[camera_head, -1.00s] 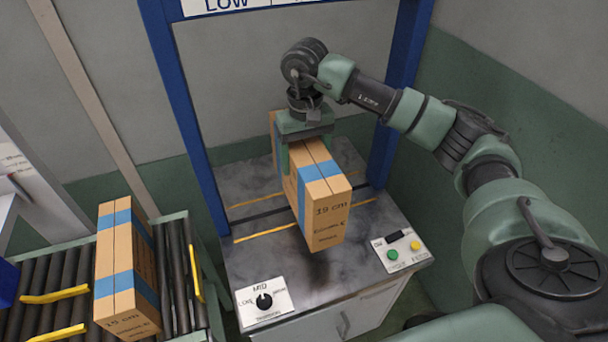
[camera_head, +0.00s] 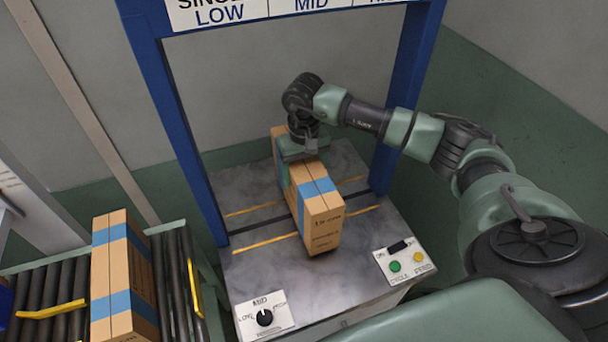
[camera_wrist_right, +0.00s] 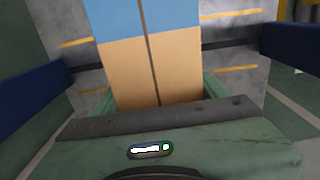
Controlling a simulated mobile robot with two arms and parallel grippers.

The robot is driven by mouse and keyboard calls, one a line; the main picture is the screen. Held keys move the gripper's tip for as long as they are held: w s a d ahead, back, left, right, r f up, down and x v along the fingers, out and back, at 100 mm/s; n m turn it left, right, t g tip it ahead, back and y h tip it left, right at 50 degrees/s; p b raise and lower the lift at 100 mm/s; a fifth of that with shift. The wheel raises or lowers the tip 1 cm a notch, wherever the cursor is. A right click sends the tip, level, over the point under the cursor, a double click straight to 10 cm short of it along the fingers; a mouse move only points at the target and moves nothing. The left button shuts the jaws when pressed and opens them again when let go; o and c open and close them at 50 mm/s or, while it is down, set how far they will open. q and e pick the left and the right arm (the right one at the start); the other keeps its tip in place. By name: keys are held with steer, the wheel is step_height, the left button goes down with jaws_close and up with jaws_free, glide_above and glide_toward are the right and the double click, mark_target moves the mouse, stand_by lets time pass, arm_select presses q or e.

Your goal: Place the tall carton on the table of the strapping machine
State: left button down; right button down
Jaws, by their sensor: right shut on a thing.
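A brown carton (camera_head: 322,225) with blue tape bands is over the table of the strapping machine (camera_head: 262,275), inside the blue frame, crossing the yellow and black lines. My right gripper (camera_head: 304,158) is shut on its top from above. In the right wrist view the carton (camera_wrist_right: 150,70) fills the middle between the fingers. My left gripper is not in view.
A similar carton (camera_head: 122,270) stands on the roller conveyor (camera_head: 175,265) at left, by yellow guides. The blue machine frame (camera_head: 180,140) rises on both sides of the table. A dial panel (camera_head: 264,316) and a button panel (camera_head: 404,261) sit at the table's front corners.

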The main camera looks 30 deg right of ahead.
steer(key=shift+f, duration=0.8)
steer(key=shift+c, duration=0.7)
jaws_free()
